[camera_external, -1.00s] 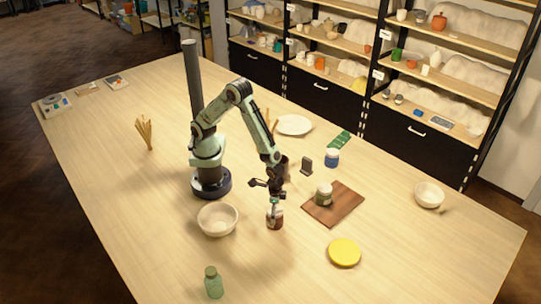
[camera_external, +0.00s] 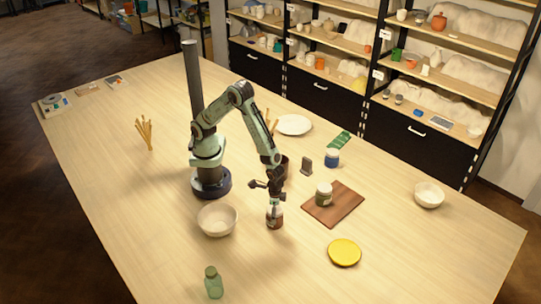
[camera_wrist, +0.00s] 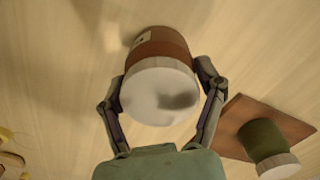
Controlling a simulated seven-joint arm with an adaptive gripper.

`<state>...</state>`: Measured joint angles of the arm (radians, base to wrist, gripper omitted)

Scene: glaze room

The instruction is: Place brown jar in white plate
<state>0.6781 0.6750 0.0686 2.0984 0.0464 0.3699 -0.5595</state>
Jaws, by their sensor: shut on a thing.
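The brown jar (camera_external: 274,222) has a white lid and a reddish-brown body. It stands near the middle of the table in the external view, and it fills the centre of the wrist view (camera_wrist: 160,45). My gripper (camera_external: 274,204) is over the jar from above. In the wrist view my gripper (camera_wrist: 162,88) has a finger on each side of the jar, shut on it at the lid. I cannot tell whether the jar is clear of the table. The white plate (camera_external: 294,125) lies flat and empty at the back of the table, behind my arm.
A wooden board (camera_external: 345,206) with a green, white-lidded jar (camera_external: 324,195) is right of my gripper. A cream bowl (camera_external: 217,220) is to its left.

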